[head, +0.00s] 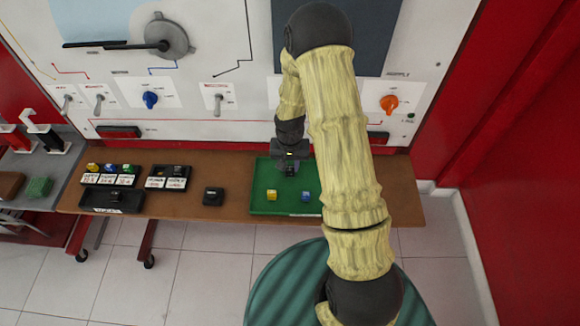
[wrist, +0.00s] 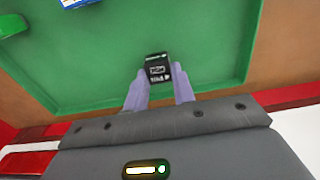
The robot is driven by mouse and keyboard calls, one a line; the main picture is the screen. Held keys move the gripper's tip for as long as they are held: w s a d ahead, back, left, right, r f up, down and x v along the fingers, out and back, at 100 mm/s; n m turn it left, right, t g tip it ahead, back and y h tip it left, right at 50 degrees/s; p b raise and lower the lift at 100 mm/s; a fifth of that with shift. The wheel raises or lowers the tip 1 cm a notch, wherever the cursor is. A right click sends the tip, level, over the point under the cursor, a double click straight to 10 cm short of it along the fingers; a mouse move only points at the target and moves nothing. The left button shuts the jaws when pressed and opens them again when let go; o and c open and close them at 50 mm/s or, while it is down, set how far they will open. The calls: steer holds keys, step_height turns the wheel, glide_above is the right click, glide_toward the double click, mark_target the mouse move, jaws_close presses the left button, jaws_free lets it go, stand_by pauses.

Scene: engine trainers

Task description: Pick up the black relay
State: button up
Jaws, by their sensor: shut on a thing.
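The black relay (wrist: 157,70) is a small black block with white markings, seen in the wrist view between the two pale purple fingers of my gripper (wrist: 158,90). The gripper is shut on it. In the head view my gripper (head: 291,168) is over the back part of the green tray (head: 262,179), pointing down. The relay is mostly hidden there by the gripper. I cannot tell whether the relay touches the tray floor.
A yellow block (head: 271,195) and a blue block (head: 306,196) sit in the tray. A black block (head: 213,196) stands on the brown bench (head: 238,165) left of the tray. Labelled holders (head: 167,182) and a black tray (head: 112,199) are farther left. The panel with switches rises behind.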

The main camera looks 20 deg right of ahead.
mark_target(290, 167)
steer(key=shift+s+r, duration=0.15)
steer(key=shift+r, duration=0.3)
step_height(290, 167, up, 6)
steer(key=shift+f+b, duration=0.1)
steer(key=shift+b, duration=0.25)
steer(key=s+a+b, duration=0.3)
steer(key=s+b, duration=0.4)
steer(key=s, duration=0.2)
steer(key=s+a+b, duration=0.3)
steer(key=s+b, duration=0.4)
steer(key=s, duration=0.2)
steer(key=shift+s, duration=0.3)
steer(key=shift+r, duration=0.2)
